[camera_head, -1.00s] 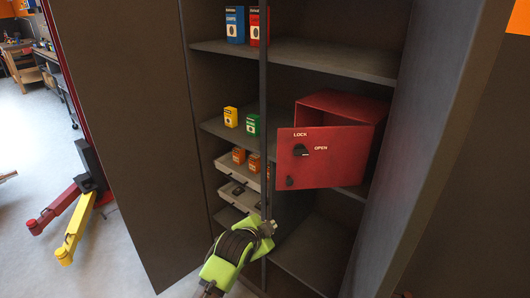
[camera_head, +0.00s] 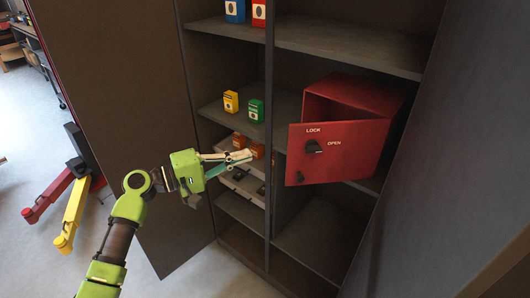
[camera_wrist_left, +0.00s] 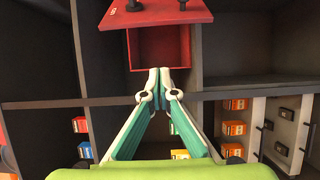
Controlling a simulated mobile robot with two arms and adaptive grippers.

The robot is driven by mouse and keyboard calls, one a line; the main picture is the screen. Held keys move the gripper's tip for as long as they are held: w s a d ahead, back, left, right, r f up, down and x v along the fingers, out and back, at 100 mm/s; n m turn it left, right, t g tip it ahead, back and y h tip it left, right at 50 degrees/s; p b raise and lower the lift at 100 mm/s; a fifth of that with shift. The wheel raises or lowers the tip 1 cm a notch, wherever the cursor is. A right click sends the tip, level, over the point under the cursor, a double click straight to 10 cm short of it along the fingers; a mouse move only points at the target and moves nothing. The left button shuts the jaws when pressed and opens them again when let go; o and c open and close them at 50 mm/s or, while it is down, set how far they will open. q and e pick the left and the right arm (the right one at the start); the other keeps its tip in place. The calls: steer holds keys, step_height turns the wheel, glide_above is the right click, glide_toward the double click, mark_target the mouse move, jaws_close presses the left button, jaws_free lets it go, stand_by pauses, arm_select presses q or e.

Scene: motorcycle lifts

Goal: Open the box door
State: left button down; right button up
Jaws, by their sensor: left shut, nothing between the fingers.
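The red metal box (camera_head: 362,98) stands on a shelf in the right half of the cabinet. Its door (camera_head: 338,158) is swung partly open, with a gap along its top into the box. The door carries a black knob (camera_head: 314,146) between the words LOCK and OPEN. My left gripper (camera_head: 248,156) is shut and empty, left of the door and apart from it. In the left wrist view the fingertips (camera_wrist_left: 159,72) show in front of the box opening (camera_wrist_left: 160,50), with the red door (camera_wrist_left: 150,12) beyond at the top. My right gripper is not in view.
A dark cabinet has its left door (camera_head: 110,90) open. A thin upright divider (camera_head: 269,110) stands by my left gripper. Small yellow (camera_head: 231,101) and green (camera_head: 255,111) boxes stand on the left shelf. Lift arms (camera_head: 68,215) are at left. The lower right compartment is clear.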

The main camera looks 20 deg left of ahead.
arm_select(q)
steer(key=p+x, duration=0.4)
steer(key=x, duration=0.6)
steer(key=s, duration=0.1)
steer(key=s+d+p, duration=0.1)
steer(key=s+p, duration=0.1)
steer(key=s, duration=0.1)
steer(key=shift+d, duration=0.35)
steer(key=shift+s, duration=0.1)
